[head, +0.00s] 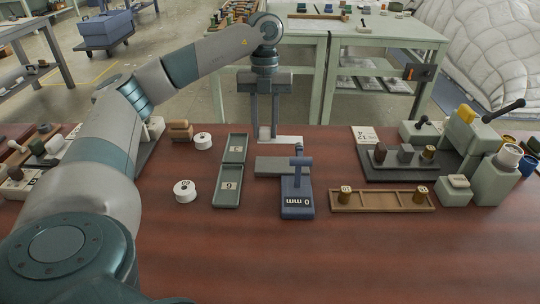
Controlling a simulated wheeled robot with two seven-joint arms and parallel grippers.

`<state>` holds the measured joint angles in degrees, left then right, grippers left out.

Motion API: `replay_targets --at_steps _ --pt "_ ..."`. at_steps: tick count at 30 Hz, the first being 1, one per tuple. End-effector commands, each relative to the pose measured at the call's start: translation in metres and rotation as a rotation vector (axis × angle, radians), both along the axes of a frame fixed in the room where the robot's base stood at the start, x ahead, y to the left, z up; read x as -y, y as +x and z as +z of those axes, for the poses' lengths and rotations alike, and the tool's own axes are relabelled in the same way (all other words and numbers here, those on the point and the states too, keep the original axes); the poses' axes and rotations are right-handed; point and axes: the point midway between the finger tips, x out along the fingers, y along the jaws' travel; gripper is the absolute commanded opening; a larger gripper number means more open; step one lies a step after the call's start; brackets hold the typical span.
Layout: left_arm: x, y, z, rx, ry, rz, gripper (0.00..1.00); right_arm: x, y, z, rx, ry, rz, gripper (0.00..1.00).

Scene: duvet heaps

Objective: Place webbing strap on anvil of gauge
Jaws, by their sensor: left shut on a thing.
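The gauge (297,203) is a blue device near the middle of the table, with an upright post and a T-shaped top; its label reads "0 mm", upside down in this view. Its anvil is too small to make out clearly. My left gripper (265,136) points down behind the gauge, a little to its left. Its fingers are closed on a small pale piece (264,131), which appears to be the webbing strap; the fingers partly hide it. The gripper is apart from the gauge. My right gripper is not in view.
A white card (288,139) lies by the left fingertips. Two green trays (228,199) and white rolls (185,191) are left. A wooden tray (382,208) and a dark board with machines (400,176) are right. The front table is clear.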

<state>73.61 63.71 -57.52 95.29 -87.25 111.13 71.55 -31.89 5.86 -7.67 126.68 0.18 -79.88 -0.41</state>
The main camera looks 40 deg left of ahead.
Motion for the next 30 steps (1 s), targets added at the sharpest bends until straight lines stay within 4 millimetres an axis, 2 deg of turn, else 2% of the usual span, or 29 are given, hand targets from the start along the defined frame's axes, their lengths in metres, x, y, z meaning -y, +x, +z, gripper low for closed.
replay_targets --at_steps 3,7,11,20,30 --pt "-0.001 -0.001 -0.02 -0.004 0.002 0.001 0.06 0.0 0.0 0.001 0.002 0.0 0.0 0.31" --pt "-0.001 -0.001 -0.037 -0.002 0.001 0.002 0.06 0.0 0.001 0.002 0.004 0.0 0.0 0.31" --pt "0.0 0.0 -0.044 -0.001 0.001 0.002 0.06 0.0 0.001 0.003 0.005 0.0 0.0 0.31" --pt "0.0 0.0 -0.045 -0.001 0.001 0.002 0.06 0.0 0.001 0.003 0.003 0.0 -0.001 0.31" --pt "-0.001 -0.001 -0.078 -0.003 0.002 0.002 0.06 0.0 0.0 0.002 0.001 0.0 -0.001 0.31"
